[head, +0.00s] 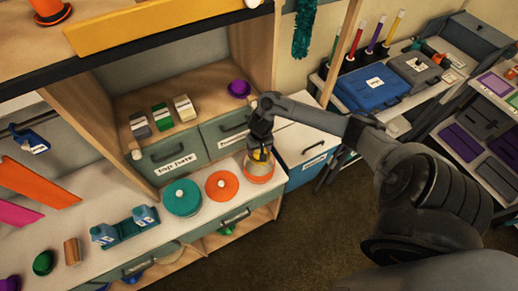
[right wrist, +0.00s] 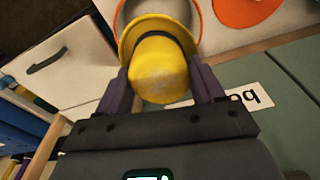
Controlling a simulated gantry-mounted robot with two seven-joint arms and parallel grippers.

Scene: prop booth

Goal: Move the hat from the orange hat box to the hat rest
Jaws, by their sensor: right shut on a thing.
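A yellow hat (right wrist: 160,68) with a dark band is between the fingers of my right gripper (right wrist: 160,92), which is shut on its crown. In the head view, my right gripper (head: 261,150) is at the open orange hat box (head: 259,179), and a little of the hat (head: 260,156) shows there. In the right wrist view, the hat's brim overlaps the box opening (right wrist: 199,20); I cannot tell whether the hat is clear of the box. The orange lid (head: 222,184) lies left of the box. I cannot clearly identify the hat rest. My left gripper is not in view.
A closed teal hat box (head: 182,198) stands left of the orange lid. Blue bottles (head: 123,226), a wooden cylinder (head: 72,251) and a green hat-like thing (head: 43,263) stand further left. Behind are drawers (head: 173,158), and a purple thing (head: 239,88) sits on the shelf above.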

